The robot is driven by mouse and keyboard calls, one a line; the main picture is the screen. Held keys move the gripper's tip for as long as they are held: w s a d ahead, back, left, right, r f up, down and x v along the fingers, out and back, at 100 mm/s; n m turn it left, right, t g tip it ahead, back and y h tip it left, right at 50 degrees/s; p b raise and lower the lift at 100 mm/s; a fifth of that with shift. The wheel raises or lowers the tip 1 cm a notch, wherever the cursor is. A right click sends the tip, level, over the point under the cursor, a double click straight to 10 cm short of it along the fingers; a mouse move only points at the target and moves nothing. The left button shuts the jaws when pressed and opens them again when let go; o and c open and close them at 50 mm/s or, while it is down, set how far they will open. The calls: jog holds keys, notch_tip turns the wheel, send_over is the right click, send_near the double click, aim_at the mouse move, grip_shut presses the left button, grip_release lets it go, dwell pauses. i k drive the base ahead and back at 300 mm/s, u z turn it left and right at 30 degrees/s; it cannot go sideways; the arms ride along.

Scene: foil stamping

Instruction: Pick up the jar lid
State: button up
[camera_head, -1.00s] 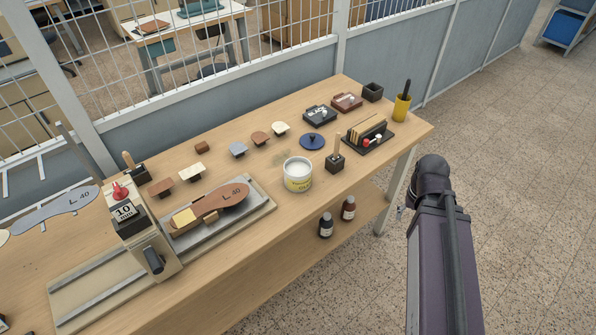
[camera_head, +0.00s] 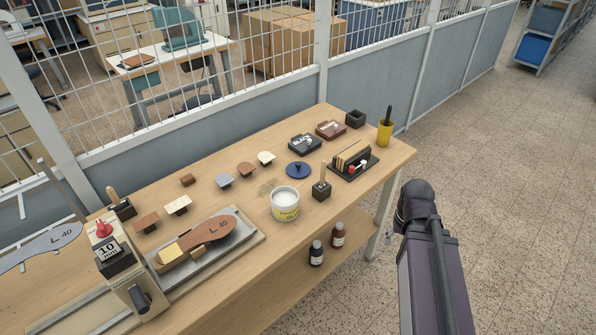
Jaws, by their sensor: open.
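The jar lid (camera_head: 299,170) is a dark blue disc with a small knob. It lies knob up on the wooden bench, behind and slightly right of the open jar. The jar (camera_head: 285,207) is white with a yellow label and stands uncovered, its pale contents showing. Part of my arm shows at the right, beyond the bench's right end and apart from the lid. My gripper itself is not visible.
A dark block with an upright wooden handle (camera_head: 321,190) stands right of the lid. Two ink pads (camera_head: 305,144) lie behind it, and a rack (camera_head: 352,160) sits to the right. Leather-topped pieces (camera_head: 246,170) stand left. A mesh partition (camera_head: 210,140) runs behind the bench.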

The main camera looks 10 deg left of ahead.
aim_at(298, 169)
jog(key=k, duration=1.3)
jog(key=u, duration=0.4)
jog(key=i, duration=1.75)
jog(key=u, duration=0.15)
